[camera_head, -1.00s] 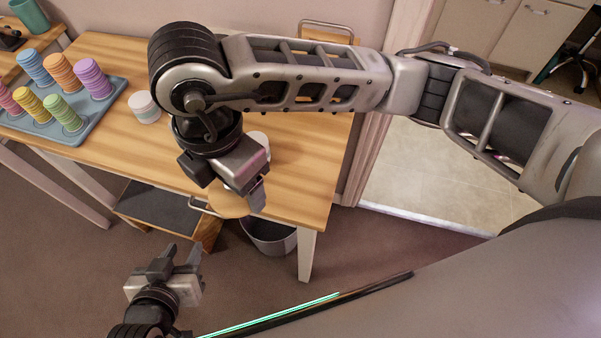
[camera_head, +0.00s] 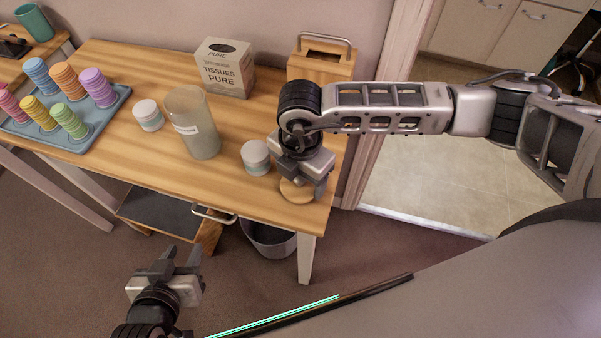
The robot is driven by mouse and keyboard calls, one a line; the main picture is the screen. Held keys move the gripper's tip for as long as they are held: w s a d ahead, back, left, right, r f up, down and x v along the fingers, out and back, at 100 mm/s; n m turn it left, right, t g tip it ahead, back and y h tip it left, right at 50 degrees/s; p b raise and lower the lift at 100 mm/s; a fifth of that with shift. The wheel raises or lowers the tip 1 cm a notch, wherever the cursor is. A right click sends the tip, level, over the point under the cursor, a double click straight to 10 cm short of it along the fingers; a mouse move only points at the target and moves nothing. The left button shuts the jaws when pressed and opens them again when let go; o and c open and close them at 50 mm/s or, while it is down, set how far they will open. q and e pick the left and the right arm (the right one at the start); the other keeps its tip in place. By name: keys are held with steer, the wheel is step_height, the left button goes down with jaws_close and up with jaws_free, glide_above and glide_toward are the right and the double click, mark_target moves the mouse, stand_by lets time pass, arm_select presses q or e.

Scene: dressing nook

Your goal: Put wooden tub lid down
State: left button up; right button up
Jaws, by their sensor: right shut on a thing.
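The wooden tub lid (camera_head: 296,193) is a round, light wood disc at the table's front right corner. My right gripper (camera_head: 318,188) is shut on it and covers part of it. I cannot tell whether the lid touches the tabletop or is just above it. An open, frosted tub (camera_head: 192,125) with a white label stands on the table, left of the lid and apart from it. My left gripper (camera_head: 181,258) is low in front of the table, open and empty.
The wooden table (camera_head: 235,188) also holds two small white-and-green jars (camera_head: 256,157) (camera_head: 148,115), a tissue box (camera_head: 225,68), a wooden box with a metal handle (camera_head: 318,62) and a blue tray (camera_head: 75,140) of coloured stacks. A bin (camera_head: 268,238) stands below. The front middle of the tabletop is clear.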

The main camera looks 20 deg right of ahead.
steer(key=shift+f, duration=0.25)
steer(key=o, duration=1)
steer(key=shift+f, duration=0.1)
steer(key=shift+r, duration=0.2)
step_height(320, 180, up, 12)
steer(key=shift+f+b, duration=0.1)
steer(key=shift+b, duration=0.35)
